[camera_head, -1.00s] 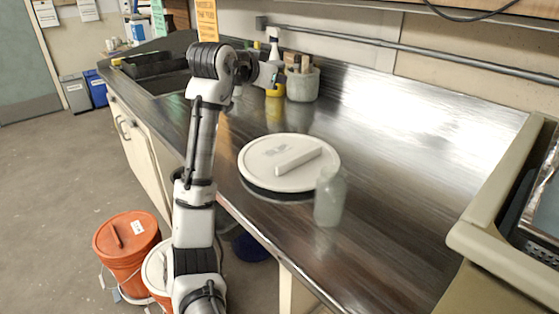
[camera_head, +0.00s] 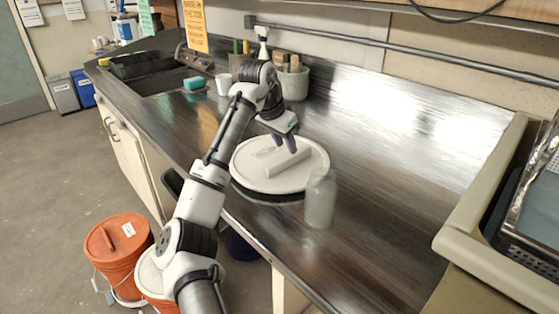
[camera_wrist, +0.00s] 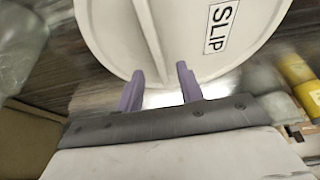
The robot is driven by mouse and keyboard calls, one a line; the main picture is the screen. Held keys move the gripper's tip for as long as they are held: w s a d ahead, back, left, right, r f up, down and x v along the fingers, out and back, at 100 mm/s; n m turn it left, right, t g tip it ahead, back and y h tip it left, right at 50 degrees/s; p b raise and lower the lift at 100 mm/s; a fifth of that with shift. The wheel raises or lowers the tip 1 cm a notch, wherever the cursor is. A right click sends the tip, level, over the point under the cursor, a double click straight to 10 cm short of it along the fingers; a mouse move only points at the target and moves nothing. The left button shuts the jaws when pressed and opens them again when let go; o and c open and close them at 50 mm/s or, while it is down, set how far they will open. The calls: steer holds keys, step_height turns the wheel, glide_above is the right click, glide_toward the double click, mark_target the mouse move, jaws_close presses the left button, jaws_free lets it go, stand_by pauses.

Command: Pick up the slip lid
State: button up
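The slip lid (camera_head: 250,173) is a round white lid with a raised bar handle (camera_head: 288,168) across it. It lies flat on a dark round base on the steel counter. In the wrist view the lid (camera_wrist: 110,30) fills the top, with a "SLIP" label (camera_wrist: 221,27) right of the handle ridge (camera_wrist: 150,40). My gripper (camera_head: 285,143) is above the lid's far edge, pointing down. Its two purple fingers (camera_wrist: 159,85) are apart with nothing between them, near the lid's edge. Whether they touch the lid cannot be told.
A translucent bottle (camera_head: 320,198) stands close at the lid's front right. A grey crock of tools (camera_head: 292,82) stands behind my gripper. A sink (camera_head: 160,75) is at the left and a beige tub (camera_head: 480,210) at the right. Orange buckets (camera_head: 118,255) stand on the floor.

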mark_target(291, 156)
steer(key=shift+d+p+x, duration=0.15)
steer(key=shift+p+x, duration=0.25)
steer(key=shift+x, duration=0.9)
steer(key=shift+d+p+x, duration=0.15)
steer(key=shift+p+x, duration=0.25)
steer(key=shift+x, duration=0.95)
jaws_close()
